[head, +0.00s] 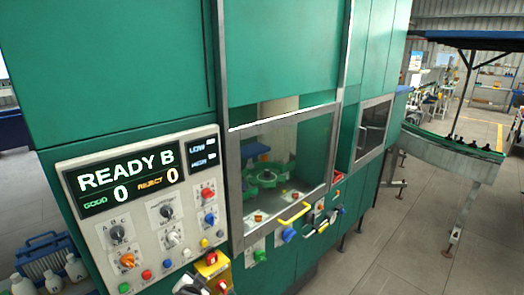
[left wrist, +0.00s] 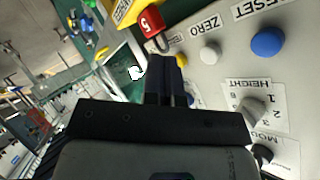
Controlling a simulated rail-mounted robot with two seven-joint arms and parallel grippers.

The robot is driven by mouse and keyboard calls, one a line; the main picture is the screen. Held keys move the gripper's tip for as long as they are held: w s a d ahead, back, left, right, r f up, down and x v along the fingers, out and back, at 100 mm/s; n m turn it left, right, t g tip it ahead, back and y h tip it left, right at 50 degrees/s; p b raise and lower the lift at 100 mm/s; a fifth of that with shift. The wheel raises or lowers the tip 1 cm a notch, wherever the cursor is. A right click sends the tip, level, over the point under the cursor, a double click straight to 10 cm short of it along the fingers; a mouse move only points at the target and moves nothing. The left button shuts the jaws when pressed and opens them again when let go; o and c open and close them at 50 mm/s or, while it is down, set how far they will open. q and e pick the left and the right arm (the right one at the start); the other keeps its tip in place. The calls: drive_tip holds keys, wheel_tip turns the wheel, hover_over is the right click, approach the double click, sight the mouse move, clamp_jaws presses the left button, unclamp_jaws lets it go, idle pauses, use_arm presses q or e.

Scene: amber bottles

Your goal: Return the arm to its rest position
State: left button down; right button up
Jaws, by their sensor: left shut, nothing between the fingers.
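My left gripper (left wrist: 166,64) shows in the left wrist view with its dark fingers together and nothing between them. It is in front of the pale control panel (left wrist: 225,70), near a yellow part with a red piece (left wrist: 149,22). I cannot tell whether the fingertips touch the panel. In the head view the control panel (head: 150,215) reads READY B, with GOOD 0 and REJECT 0. A pale and dark shape at the bottom edge of the head view may be part of my left arm; I cannot tell. My right gripper is in neither view.
The green machine (head: 110,70) fills the left and middle, with a framed window (head: 290,160) and yellow handle (head: 293,215). A conveyor (head: 450,160) carries several dark bottles at the right. A blue crate (head: 45,258) stands lower left by white bottles. Floor at lower right is clear.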

use_arm(q)
drive_tip(key=s+d+r+n+g+p, duration=0.1)
drive_tip(key=s+r+n, duration=0.4)
drive_tip(key=s+r, duration=0.7)
drive_tip(key=s+f+g+p, duration=0.2)
drive_tip(key=s+f+p, duration=0.1)
drive_tip(key=s, duration=0.9)
drive_tip(key=s+f+g+h+p, duration=0.1)
drive_tip(key=s+f+g+p, duration=0.2)
drive_tip(key=s, duration=1)
drive_tip(key=s+f+g+p, duration=0.2)
drive_tip(key=s+f+p, duration=0.1)
drive_tip(key=s, duration=1)
drive_tip(key=shift+s+a+f+g, duration=0.25)
drive_tip(key=shift+a+f+g, duration=0.1)
drive_tip(key=shift+a+g, duration=0.1)
